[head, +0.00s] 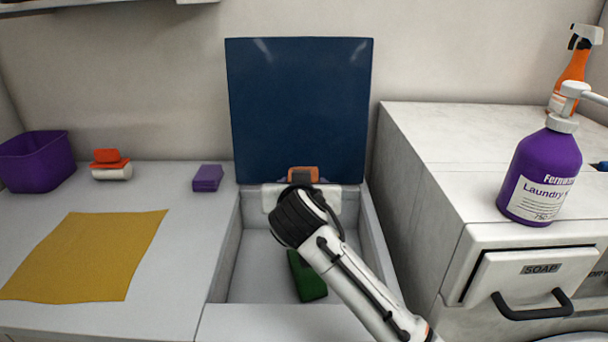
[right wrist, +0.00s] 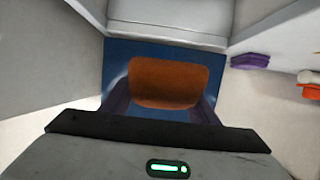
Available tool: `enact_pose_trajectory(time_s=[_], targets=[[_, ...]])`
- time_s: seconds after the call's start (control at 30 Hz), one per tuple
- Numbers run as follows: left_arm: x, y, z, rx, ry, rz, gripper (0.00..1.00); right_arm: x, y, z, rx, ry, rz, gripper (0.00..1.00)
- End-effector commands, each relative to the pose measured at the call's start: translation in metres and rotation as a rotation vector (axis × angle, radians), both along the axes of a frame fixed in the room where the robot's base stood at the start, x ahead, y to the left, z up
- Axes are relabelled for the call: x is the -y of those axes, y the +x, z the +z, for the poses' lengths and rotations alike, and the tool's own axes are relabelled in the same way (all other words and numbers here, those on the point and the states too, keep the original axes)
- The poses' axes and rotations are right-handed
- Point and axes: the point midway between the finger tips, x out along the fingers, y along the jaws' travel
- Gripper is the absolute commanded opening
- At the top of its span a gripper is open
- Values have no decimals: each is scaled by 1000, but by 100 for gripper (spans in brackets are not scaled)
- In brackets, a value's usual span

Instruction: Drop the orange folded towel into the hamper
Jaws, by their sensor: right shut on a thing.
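The orange folded towel (head: 303,174) is held in my right gripper (head: 303,181), in front of the raised blue lid. In the right wrist view the towel (right wrist: 165,83) sits between the two fingers of my right gripper (right wrist: 163,100), which is shut on it. The hamper (head: 225,262) is an open, light-grey well below the lid (head: 299,100). The towel is near the hamper's back edge; its exact height above it is hard to tell. A green folded item (head: 307,277) lies on the hamper floor, partly hidden by my right arm. My left gripper is not in view.
On the left counter are a yellow cloth (head: 85,255), a purple bin (head: 37,162), an orange-and-white stack (head: 111,163) and a purple folded item (head: 207,178). On the right, a cabinet bears a purple laundry bottle (head: 541,172) and an orange spray bottle (head: 574,67).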

Motion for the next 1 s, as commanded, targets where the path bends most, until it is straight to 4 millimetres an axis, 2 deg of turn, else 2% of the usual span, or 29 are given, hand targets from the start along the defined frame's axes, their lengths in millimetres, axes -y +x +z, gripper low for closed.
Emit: enact_pose_trajectory(time_s=[0.4, 0.57, 0.83, 0.87, 1.0], targets=[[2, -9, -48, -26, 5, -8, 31, 1, 0, -47, 2, -3, -1, 32], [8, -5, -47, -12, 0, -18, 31, 0, 0, -57, 1, 0, 0, 32], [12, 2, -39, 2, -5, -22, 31, 0, 0, -57, 0, 0, 0, 32], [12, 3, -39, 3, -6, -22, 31, 0, 0, -57, 0, 0, 0, 56], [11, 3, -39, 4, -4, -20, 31, 0, 0, -57, 0, 0, 0, 76]])
